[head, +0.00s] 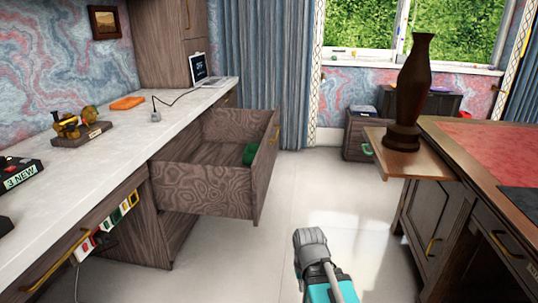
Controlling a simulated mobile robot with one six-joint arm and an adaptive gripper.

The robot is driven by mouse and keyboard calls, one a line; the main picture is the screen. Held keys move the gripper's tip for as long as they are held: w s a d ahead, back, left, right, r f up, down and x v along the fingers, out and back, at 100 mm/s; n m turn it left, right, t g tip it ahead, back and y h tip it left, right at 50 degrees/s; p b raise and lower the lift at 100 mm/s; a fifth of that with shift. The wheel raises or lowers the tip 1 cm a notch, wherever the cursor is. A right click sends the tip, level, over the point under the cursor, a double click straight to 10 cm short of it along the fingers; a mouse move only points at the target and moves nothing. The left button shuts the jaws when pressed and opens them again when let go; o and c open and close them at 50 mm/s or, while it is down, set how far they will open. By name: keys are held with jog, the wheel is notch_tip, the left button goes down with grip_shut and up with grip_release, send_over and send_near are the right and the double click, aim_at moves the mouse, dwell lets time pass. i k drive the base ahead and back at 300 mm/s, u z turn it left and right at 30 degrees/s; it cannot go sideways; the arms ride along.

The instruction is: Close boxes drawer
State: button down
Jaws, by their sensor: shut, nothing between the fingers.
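A wooden drawer (213,183) with patterned dark grain stands pulled out from under the light-topped counter on the left. Its front panel (266,165) faces right and carries a brass handle (276,131). A green item (250,154) lies inside the drawer near the front panel. The rest of the drawer's inside is partly hidden by its near side wall. Grey and teal parts of my arm show at the bottom centre, to the right of the drawer and apart from it. I cannot see my gripper's fingers.
The counter (135,132) holds a laptop (200,70), an orange item (127,103) and a figurine (80,129). On the right, a tall dark vase (413,90) stands on a pulled-out board (388,161) of the red-topped desk (495,143). The pale floor (310,190) between is clear.

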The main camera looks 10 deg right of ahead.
aim_at(201, 170)
jog(key=k, duration=0.55)
jog(key=z, duration=0.25)
jog(key=i, duration=1.4)
jog(key=u, duration=0.35)
